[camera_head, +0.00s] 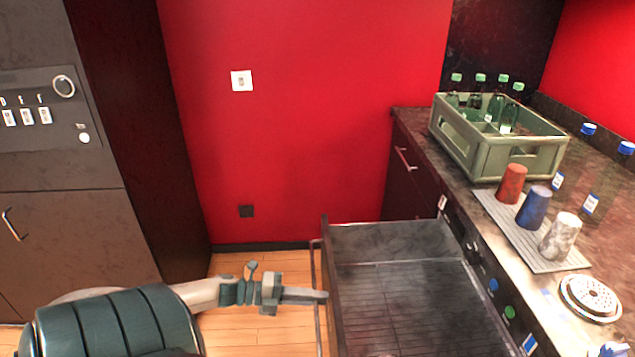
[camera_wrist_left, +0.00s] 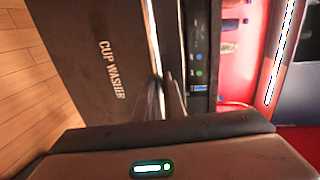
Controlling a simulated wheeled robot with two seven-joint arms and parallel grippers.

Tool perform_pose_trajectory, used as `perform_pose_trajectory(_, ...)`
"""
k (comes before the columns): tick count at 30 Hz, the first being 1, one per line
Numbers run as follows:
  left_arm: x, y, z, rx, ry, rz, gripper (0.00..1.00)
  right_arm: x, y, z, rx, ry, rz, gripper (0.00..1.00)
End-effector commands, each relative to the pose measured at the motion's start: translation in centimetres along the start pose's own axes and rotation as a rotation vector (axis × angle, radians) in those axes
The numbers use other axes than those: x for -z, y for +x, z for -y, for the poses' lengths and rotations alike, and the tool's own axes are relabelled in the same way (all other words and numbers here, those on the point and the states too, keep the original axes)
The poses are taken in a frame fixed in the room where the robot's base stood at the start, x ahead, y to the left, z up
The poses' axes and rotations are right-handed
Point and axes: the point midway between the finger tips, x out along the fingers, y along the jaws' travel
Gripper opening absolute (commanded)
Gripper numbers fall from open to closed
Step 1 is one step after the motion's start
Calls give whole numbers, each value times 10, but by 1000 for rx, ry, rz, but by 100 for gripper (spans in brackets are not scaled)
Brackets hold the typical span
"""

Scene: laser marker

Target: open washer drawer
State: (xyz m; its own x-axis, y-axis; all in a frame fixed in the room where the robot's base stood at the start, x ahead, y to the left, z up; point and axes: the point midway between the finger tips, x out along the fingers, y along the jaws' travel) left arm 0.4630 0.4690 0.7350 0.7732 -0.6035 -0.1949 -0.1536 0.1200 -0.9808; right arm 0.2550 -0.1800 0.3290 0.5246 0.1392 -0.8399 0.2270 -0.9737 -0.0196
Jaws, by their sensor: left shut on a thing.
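The washer drawer (camera_head: 400,285) is a dark, wide drawer with a ribbed floor, and it stands pulled out from the counter on the right. Its long thin handle (camera_head: 318,325) runs along the outside of its front panel. In the left wrist view the dark front panel (camera_wrist_left: 75,40) reads "CUP WASHER", with the pale handle (camera_wrist_left: 154,40) beside the lettering. My left gripper (camera_head: 323,296) reaches in from the left and is shut on the handle. Its fingers (camera_wrist_left: 165,100) also show in the wrist view. My right gripper is not in view.
The counter holds a green crate (camera_head: 490,155) of bottles, several cups on a grey mat (camera_head: 490,207) and a round white drain (camera_head: 590,297). Buttons (camera_head: 493,285) line the counter's front. Wooden floor (camera_head: 280,268) is clear left of the drawer. A dark cabinet (camera_head: 75,230) stands at left.

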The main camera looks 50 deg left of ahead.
Motion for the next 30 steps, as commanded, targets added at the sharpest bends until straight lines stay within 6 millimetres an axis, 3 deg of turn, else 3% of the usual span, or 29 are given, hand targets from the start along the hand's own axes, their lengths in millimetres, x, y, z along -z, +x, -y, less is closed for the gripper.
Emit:
perform_pose_trajectory(1, 0, 0, 0, -1, 0, 1, 0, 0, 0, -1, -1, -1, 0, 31)
perform_pose_trajectory(2, 0, 0, 0, -1, 0, 1, 14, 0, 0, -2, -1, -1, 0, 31)
perform_pose_trajectory(3, 0, 0, 0, -1, 0, 1, 17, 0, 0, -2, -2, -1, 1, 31)
perform_pose_trajectory(17, 0, -4, -1, -2, -1, 1, 17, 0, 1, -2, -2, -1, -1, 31)
perform_pose_trajectory(23, 0, -21, -2, -3, 0, 0, 17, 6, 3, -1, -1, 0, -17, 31)
perform_pose_trajectory(30, 0, -56, -2, -4, -1, 1, 17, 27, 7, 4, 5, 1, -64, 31)
